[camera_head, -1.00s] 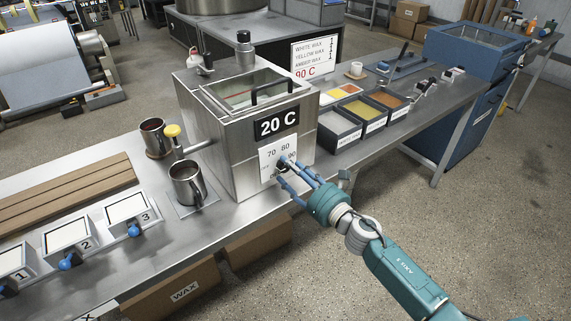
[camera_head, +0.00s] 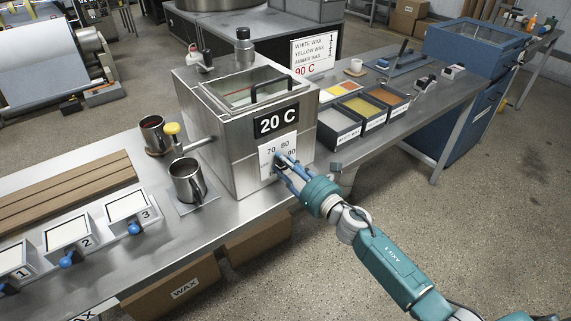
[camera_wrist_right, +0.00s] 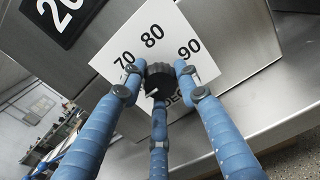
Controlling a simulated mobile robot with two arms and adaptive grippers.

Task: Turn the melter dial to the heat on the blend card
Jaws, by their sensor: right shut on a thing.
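The steel melter (camera_head: 225,145) stands on the bench with a black display (camera_head: 276,123) reading 20 C. Its white dial plate (camera_wrist_right: 125,38) is marked 70, 80 and 90. The black dial (camera_wrist_right: 159,74) sits at the plate's middle, partly hidden by my fingers; a small white mark shows at its lower left, but I cannot tell its setting. My right gripper (camera_wrist_right: 158,82) is shut on the dial, with its blue fingers around it; it also shows in the head view (camera_head: 283,166). The blend card (camera_head: 314,54) lists white, yellow and amber wax and 90 C in red. My left gripper is out of view.
Wax bins (camera_head: 362,118) stand right of the melter. A metal jug (camera_head: 187,183) and a yellow-knobbed spout (camera_head: 172,130) are on its left. Numbered stations (camera_head: 75,238) line the bench's front left. The floor at right is clear.

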